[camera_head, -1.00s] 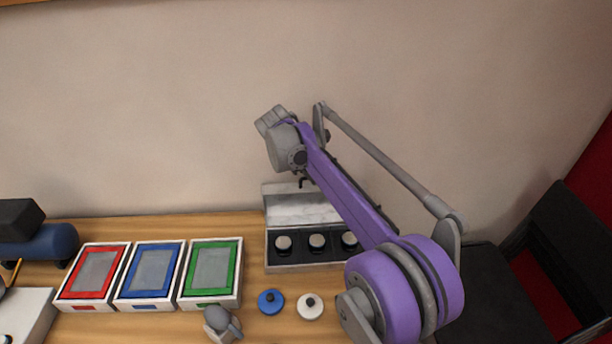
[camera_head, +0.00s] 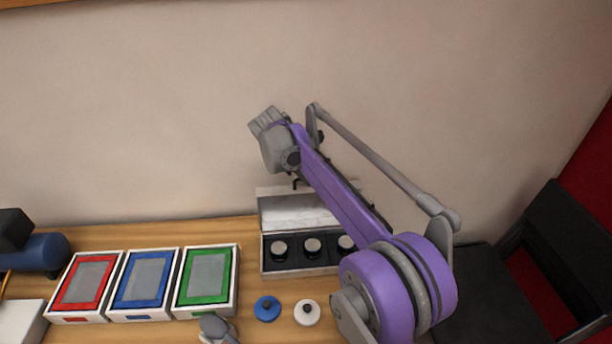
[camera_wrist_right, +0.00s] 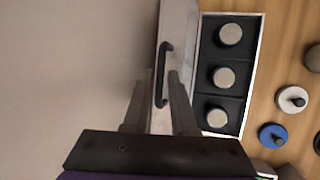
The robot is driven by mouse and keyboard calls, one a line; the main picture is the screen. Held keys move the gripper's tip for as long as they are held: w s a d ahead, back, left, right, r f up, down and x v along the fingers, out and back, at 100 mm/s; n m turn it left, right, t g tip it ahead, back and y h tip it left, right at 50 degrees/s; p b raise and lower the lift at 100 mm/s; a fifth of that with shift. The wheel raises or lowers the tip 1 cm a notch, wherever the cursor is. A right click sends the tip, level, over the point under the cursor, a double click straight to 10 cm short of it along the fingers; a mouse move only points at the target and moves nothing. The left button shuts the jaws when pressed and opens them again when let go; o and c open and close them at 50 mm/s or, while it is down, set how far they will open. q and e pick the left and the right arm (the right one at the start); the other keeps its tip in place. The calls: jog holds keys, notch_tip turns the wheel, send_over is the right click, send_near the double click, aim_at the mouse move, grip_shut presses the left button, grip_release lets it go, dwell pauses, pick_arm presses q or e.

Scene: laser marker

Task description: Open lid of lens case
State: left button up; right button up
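The lens case (camera_head: 300,271) is a light box with a dark insert holding round lenses, and it stands on the table against the wall. Its pale lid (camera_head: 285,212) is raised at the back, showing the inside. A dark bar handle (camera_wrist_right: 163,75) is on the lid's outer side in the right wrist view. My right gripper (camera_wrist_right: 159,82) has its fingers apart around the handle's lower part; contact is unclear. In the head view my purple right arm covers the case's right part, and the fingers are hidden.
Red (camera_head: 86,284), blue (camera_head: 146,282) and green (camera_head: 206,279) framed trays stand left of the case. A blue knobbed disc (camera_head: 267,309) and a white one (camera_head: 307,313) lie in front of it. A grey object (camera_head: 216,329) is at the bottom edge. The wall is close behind.

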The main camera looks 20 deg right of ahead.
pick_arm(q)
jog(key=shift+w+r+p, duration=0.25)
jog(key=shift+r+p, duration=0.05)
jog(key=shift+r, duration=0.15)
pick_arm(e)
jog(key=v, duration=1)
jog(key=shift+a+r, duration=0.2)
jog(key=shift+r, duration=0.15)
